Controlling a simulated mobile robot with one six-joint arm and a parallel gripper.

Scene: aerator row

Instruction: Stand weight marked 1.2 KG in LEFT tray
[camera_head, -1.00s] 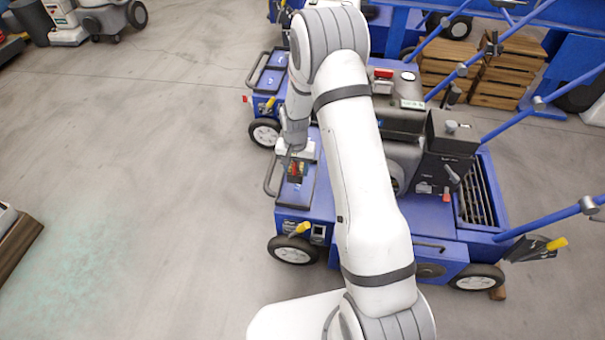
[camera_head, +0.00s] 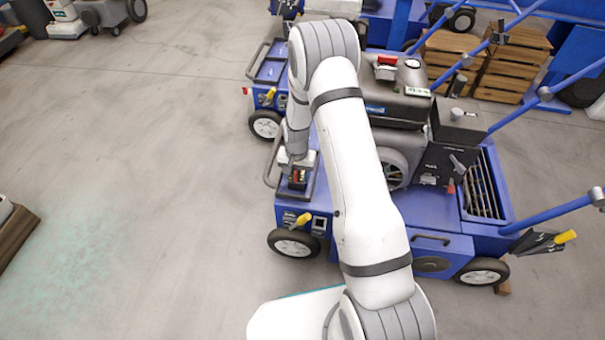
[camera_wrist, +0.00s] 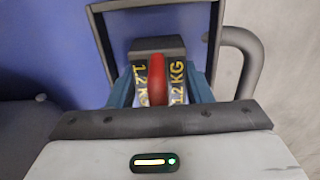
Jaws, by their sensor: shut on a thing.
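My gripper (camera_head: 298,161) is shut on a dark weight (camera_head: 297,182) with a red handle. In the wrist view, the weight (camera_wrist: 158,44) shows yellow "1.2 KG" marks on both sides of its red handle, between my blue-grey fingers (camera_wrist: 160,88). It looks upright. The weight is over a dark-rimmed tray (camera_wrist: 213,40) on the blue machine; the tray (camera_head: 313,190) also shows in the head view, partly behind my gripper. I cannot tell whether the weight touches the tray floor. The weight's lower part is hidden in the wrist view.
The blue machine (camera_head: 455,255) carries a dark engine, a grille and raised blue bars. A bent grey rail (camera_wrist: 250,60) runs beside the tray. Another blue machine (camera_head: 266,97) with a tray stands behind. Wooden crates (camera_head: 512,65) are at back right.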

